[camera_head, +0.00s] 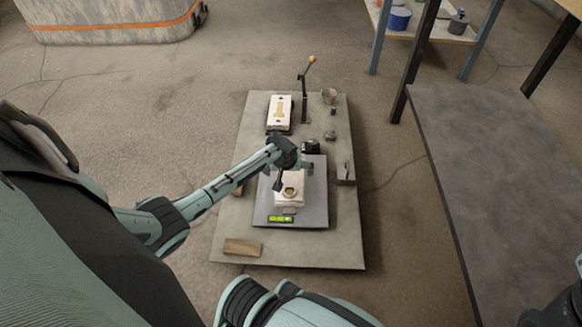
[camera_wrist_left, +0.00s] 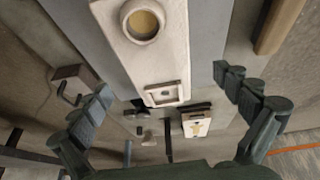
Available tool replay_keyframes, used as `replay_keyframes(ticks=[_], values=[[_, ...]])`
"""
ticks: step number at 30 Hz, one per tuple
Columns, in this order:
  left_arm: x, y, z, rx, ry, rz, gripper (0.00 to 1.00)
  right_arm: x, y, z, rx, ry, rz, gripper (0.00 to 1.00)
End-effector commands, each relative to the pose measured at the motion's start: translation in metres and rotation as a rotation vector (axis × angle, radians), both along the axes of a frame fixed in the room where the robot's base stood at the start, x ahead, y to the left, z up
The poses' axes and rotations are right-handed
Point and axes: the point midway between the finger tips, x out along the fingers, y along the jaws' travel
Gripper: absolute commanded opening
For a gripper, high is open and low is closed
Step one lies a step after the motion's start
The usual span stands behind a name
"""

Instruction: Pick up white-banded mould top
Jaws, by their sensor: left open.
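A pale mould block with a round opening in its top (camera_head: 289,190) sits on a grey plate (camera_head: 262,210). I take it to be the mould with the mould top; a white band is not clear. My left gripper (camera_head: 293,177) is open and empty just above it, partly covering its far end. In the left wrist view, the mould block (camera_wrist_left: 120,40) with its round opening lies at the top, a square socket at its near end. The open left fingers (camera_wrist_left: 167,88) stand apart on either side.
A white mould half with a yellowish cavity (camera_head: 280,110) lies on the board (camera_head: 240,195) at the back. A wood block (camera_head: 242,247) lies in front. A dark table (camera_head: 500,150) stands at the right.

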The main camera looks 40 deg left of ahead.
Motion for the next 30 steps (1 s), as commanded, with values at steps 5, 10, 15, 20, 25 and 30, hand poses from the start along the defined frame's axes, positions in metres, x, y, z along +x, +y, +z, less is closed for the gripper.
replay_keyframes(ticks=[5,10,15,20,25,30], values=[[0.012,0.003,-0.027,0.001,0.000,-0.002,1.00,0.003,0.003,-0.005,-0.032,-0.042,0.000,0.40],[0.021,0.007,-0.046,0.002,0.000,-0.003,1.00,0.004,0.007,0.000,-0.063,-0.080,-0.002,0.40],[0.023,0.008,-0.049,0.001,0.000,-0.003,1.00,0.005,0.008,0.004,-0.072,-0.088,-0.003,0.40],[0.023,0.008,-0.049,0.000,0.000,-0.003,1.00,0.005,0.008,0.004,-0.072,-0.087,-0.003,0.40],[0.023,0.008,-0.049,0.000,0.000,-0.003,0.79,0.005,0.008,0.004,-0.073,-0.087,-0.004,0.40],[0.023,0.008,-0.049,0.001,0.000,-0.003,0.58,0.006,0.008,0.004,-0.073,-0.087,-0.004,0.40]])
